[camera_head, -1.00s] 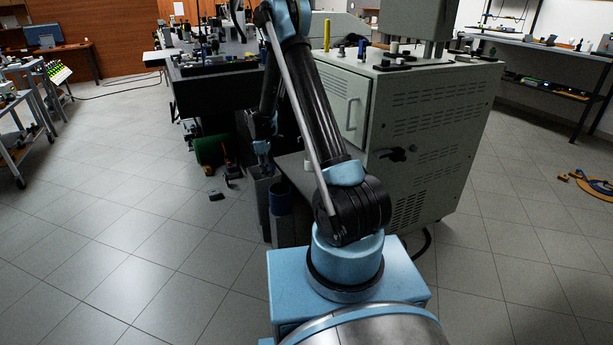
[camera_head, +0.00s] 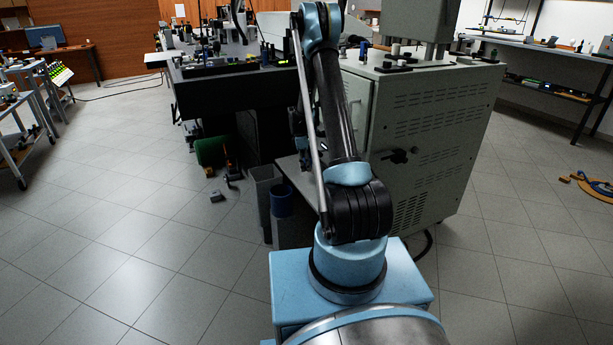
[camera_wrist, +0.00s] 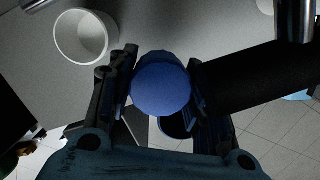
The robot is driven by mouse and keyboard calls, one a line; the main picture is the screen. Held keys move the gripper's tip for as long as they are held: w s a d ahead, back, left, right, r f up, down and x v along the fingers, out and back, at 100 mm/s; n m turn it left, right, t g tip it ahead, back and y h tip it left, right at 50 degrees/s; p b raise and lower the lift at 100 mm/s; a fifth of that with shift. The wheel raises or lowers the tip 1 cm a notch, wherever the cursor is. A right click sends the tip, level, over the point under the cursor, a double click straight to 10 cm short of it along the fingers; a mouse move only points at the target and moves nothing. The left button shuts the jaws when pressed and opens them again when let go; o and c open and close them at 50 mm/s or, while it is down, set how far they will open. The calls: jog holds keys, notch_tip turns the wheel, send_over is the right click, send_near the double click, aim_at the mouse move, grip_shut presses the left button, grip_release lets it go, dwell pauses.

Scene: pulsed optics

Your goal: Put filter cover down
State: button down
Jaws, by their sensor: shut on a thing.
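In the wrist view, my gripper (camera_wrist: 155,88) is shut on a round blue disc-like piece, the filter cover (camera_wrist: 162,82), held between its two dark fingers. The cover's face fills the gap between the fingers. In the head view my arm hides most of the gripper and the cover, near the grey cabinet's left side. A pale surface lies beyond the cover in the wrist view; I cannot tell its distance.
In the wrist view, a white cup (camera_wrist: 84,37) stands upper left, a black cylinder (camera_wrist: 255,75) lies close on the right, and another blue round thing (camera_wrist: 174,128) shows below. In the head view, a bin (camera_head: 262,192) and blue-topped container (camera_head: 281,203) stand beside the cabinet (camera_head: 430,140).

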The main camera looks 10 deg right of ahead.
aim_at(307, 180)
jog(key=shift+f, duration=2.9)
jog(key=shift+f, duration=0.55)
jog(key=c, duration=0.8)
grip_release()
jog(key=shift+f, duration=0.1)
